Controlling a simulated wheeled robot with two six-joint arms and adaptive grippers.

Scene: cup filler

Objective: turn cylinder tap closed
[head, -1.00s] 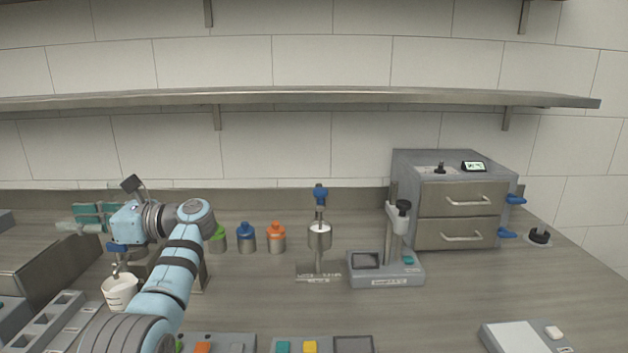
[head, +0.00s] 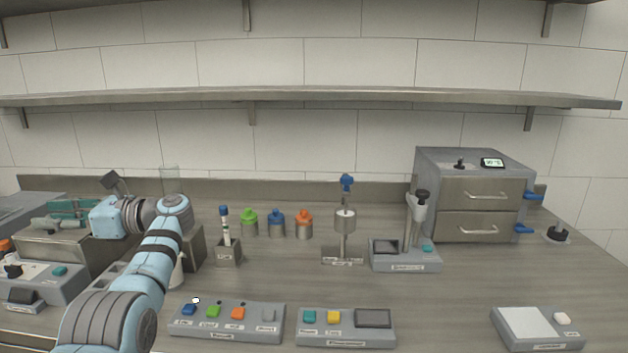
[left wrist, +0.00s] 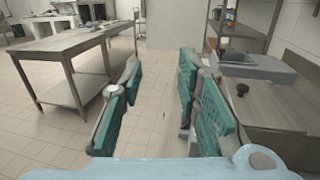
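A clear upright cylinder (head: 170,179) rises behind my left arm at the left of the head view. Its tap is not visible; my arm covers the area below it. A pale cup (head: 178,271) stands low there, mostly behind my arm. My left gripper (head: 57,214) is to the left of the cylinder, clear of it, with teal finger pads pointing left. The left wrist view shows the two fingers (left wrist: 158,95) spread apart with nothing between them. That view shows neither cylinder nor tap. My right gripper is not in view.
A dark stand (head: 192,248) is beside my arm, next to a tube holder (head: 228,253). Several coloured bottles (head: 276,224) stand behind. Button panels (head: 228,320) line the front. A drawer unit (head: 475,205) is at right. A shelf (head: 310,97) runs above.

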